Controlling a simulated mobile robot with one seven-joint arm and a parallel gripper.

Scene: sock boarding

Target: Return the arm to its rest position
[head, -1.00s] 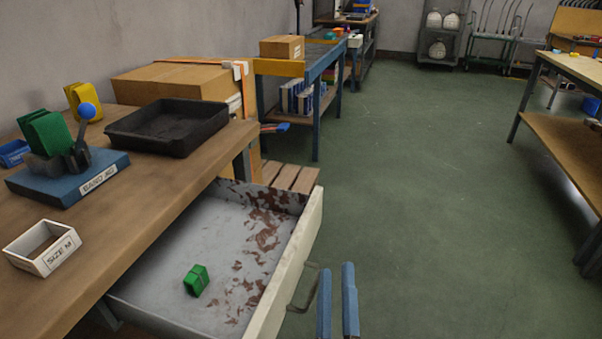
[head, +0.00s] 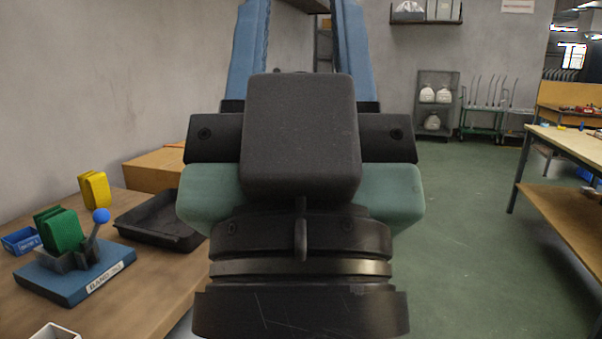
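My gripper (head: 301,25) is raised upright close in front of the head camera. Its two blue fingers stand apart at the top of the picture, with only background between them. The fingertips appear cut off by the top edge. The black and green gripper body fills the middle of the view and hides what is behind it, including the open drawer and the green bundle seen earlier.
On the wooden bench (head: 145,275) at left are a blue band jig (head: 72,281) with green pieces (head: 62,229), a yellow stack (head: 95,189), a black tray (head: 163,236) and a partly cropped white box (head: 54,333). Open green floor lies right, before another table (head: 565,140).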

